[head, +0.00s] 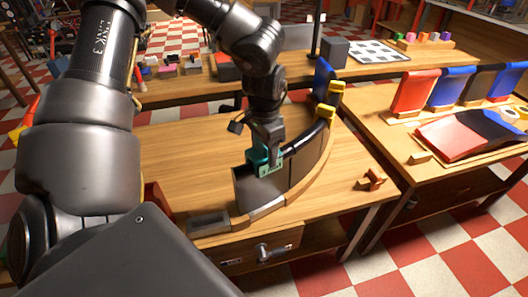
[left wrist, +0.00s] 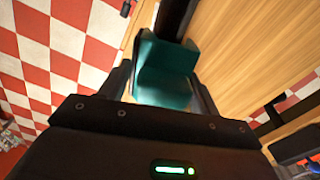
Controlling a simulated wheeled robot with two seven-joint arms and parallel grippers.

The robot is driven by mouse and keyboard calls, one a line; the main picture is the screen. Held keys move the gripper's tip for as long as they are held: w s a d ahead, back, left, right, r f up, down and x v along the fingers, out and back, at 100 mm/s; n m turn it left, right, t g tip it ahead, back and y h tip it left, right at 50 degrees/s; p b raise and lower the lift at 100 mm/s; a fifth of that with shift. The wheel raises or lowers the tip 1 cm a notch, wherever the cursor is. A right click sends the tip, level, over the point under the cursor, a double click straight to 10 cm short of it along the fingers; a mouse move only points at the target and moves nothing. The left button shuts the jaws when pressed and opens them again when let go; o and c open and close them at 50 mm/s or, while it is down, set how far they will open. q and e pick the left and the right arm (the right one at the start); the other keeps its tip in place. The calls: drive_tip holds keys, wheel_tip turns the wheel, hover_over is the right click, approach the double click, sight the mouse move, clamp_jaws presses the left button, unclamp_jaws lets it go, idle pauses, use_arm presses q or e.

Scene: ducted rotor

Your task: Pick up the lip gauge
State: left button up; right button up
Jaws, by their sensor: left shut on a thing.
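A teal block, which I take for the lip gauge (head: 268,168), is at the curved duct segment (head: 303,165) on the wooden workbench. My left gripper (head: 265,143) comes down from above and is shut on it. In the left wrist view the teal block (left wrist: 165,72) sits between the two fingers of my left gripper (left wrist: 163,85), its stepped shape showing. I cannot tell whether the gauge touches the duct wall. My right gripper is not in view.
Another bench stands right.

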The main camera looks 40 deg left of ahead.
use_arm(q)
drive_tip(key=shift+r, duration=0.6)
wheel_tip(320, 180, up, 22)
drive_tip(key=p, duration=0.3)
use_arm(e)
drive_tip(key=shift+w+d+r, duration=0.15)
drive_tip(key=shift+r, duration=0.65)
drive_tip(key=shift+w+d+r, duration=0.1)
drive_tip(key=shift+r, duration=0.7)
use_arm(q)
drive_tip(key=shift+f, duration=0.1)
